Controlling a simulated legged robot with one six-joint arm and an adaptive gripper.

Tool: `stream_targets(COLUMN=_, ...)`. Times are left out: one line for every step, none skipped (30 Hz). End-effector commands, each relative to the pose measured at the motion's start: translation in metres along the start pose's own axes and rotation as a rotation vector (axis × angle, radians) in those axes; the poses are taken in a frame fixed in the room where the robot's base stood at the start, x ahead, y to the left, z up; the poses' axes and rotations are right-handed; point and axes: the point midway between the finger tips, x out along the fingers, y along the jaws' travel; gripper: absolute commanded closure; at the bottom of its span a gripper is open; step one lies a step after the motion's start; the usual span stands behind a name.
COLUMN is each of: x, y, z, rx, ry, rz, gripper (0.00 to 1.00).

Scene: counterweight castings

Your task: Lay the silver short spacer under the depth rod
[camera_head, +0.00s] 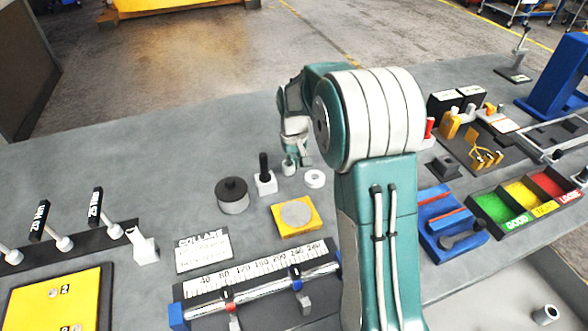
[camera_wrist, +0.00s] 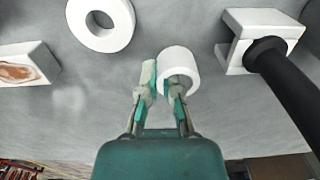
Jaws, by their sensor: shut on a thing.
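The silver short spacer (camera_wrist: 180,60) looks like a short pale ring standing at the fingertips in the wrist view; it also shows in the head view (camera_head: 289,168), low over or on the grey bench. My gripper (camera_wrist: 164,85) is shut on it, one finger left of its wall and the other overlapping its opening. In the head view my gripper (camera_head: 296,155) is partly behind my own arm. A black upright rod on a pale notched block (camera_head: 264,184) stands just left of the spacer. Another thin rod stands on a dark base (camera_head: 513,75) at far right; I cannot tell which is the depth rod.
A flat white ring (camera_head: 315,179) lies close to the spacer. A dark round weight (camera_head: 232,195), a yellow plate with a grey disc (camera_head: 297,229) and a ruler rack (camera_head: 262,270) stand nearer. Coloured trays (camera_head: 525,200) are at right. The far left bench is clear.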

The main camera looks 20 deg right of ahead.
Motion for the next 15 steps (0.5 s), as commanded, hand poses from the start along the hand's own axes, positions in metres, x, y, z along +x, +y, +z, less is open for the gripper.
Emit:
stream_targets(x=0.01, y=0.001, z=0.002, rx=0.001, ry=-0.006, rz=-0.001, gripper=1.0)
stream_targets(x=0.015, y=0.001, z=0.002, rx=0.001, ry=-0.005, rz=-0.001, gripper=1.0)
stream_targets(x=0.02, y=0.001, z=0.002, rx=0.001, ry=-0.005, rz=-0.001, gripper=1.0)
stream_targets(x=0.022, y=0.001, z=0.002, rx=0.001, ry=-0.004, rz=0.0, gripper=1.0)
stream_targets(x=0.022, y=0.001, z=0.002, rx=0.001, ry=-0.003, rz=0.0, gripper=1.0)
stream_targets(x=0.022, y=0.001, z=0.001, rx=0.001, ry=-0.001, rz=0.0, gripper=1.0)
stream_targets(x=0.022, y=0.001, z=0.001, rx=0.001, ry=-0.001, rz=0.0, gripper=1.0)
stream_targets(x=0.022, y=0.001, z=0.001, rx=0.0, ry=-0.001, rz=0.0, gripper=1.0)
stream_targets(x=0.022, y=0.001, z=0.001, rx=0.001, ry=-0.001, rz=0.0, gripper=1.0)
stream_targets(x=0.022, y=0.001, z=0.001, rx=0.001, ry=-0.001, rz=0.0, gripper=1.0)
stream_targets(x=0.022, y=0.001, z=0.001, rx=0.001, ry=-0.001, rz=0.0, gripper=1.0)
stream_targets(x=0.023, y=0.001, z=0.001, rx=0.001, ry=-0.002, rz=0.0, gripper=1.0)
stream_targets(x=0.024, y=0.001, z=0.001, rx=0.001, ry=-0.002, rz=0.0, gripper=1.0)
stream_targets(x=0.024, y=0.001, z=0.001, rx=0.0, ry=-0.002, rz=0.0, gripper=0.9)
stream_targets(x=0.024, y=0.001, z=0.001, rx=0.0, ry=-0.001, rz=0.0, gripper=0.72)
